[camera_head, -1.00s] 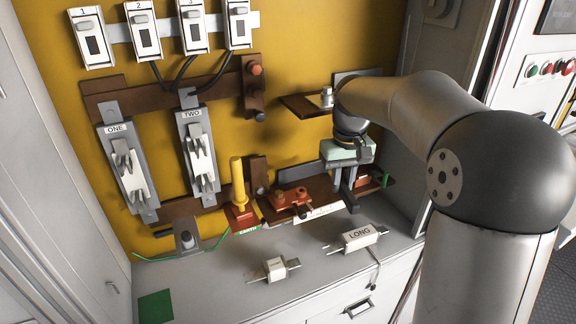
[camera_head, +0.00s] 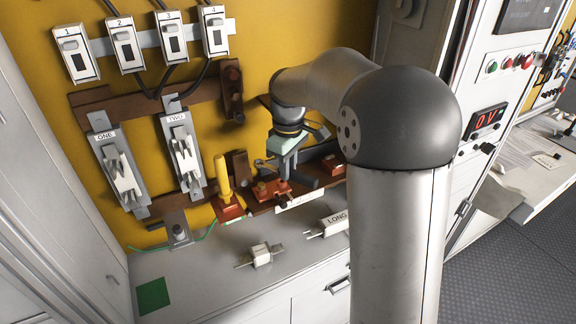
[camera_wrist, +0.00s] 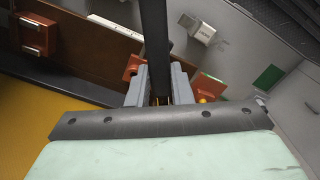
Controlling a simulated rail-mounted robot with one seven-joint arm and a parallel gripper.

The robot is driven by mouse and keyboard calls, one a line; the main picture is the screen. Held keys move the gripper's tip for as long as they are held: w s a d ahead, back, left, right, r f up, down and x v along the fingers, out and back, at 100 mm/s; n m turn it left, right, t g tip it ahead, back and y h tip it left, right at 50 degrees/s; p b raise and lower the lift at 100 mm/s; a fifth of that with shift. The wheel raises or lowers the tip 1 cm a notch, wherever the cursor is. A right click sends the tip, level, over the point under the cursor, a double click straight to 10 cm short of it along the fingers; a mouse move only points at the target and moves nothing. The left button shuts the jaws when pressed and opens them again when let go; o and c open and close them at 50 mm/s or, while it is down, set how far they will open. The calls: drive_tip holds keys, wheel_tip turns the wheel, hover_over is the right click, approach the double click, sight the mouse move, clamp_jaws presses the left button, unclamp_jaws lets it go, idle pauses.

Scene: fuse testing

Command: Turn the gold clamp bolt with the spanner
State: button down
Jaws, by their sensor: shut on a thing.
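My gripper (camera_head: 288,172) is low over the copper-coloured bar, just above the red clamp block (camera_head: 270,188). In the wrist view my gripper (camera_wrist: 160,95) has its two grey fingers close together around a dark bar, which I take to be the spanner (camera_wrist: 156,45). It reaches from the fingers to the top edge of the picture. A small gold spot (camera_wrist: 160,100) shows between the fingers; it may be the gold clamp bolt, mostly hidden. I cannot tell whether the spanner sits on the bolt. Part of the red block (camera_wrist: 131,66) shows beside the fingers.
A yellow upright handle (camera_head: 222,175) on a red base stands left of my gripper. A small white fuse (camera_head: 260,256) and the LONG fuse (camera_head: 333,222) lie on the grey bench (camera_head: 215,285). A green square (camera_head: 153,296) marks its left end.

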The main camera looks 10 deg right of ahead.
wheel_tip(320, 180, down, 5)
drive_tip(key=b, duration=0.3)
idle(0.9)
drive_tip(key=shift+f, duration=1.35)
idle(3.3)
drive_tip(key=a+m, duration=0.1)
drive_tip(key=m, duration=0.1)
drive_tip(key=s+a+m+b, duration=0.1)
drive_tip(key=a+m, duration=0.1)
drive_tip(key=s+a+m, duration=0.1)
drive_tip(key=m, duration=0.1)
drive_tip(key=shift+s+a+m, duration=0.2)
drive_tip(key=shift+a+m, duration=0.05)
drive_tip(key=shift+m, duration=0.05)
drive_tip(key=shift+r, duration=0.1)
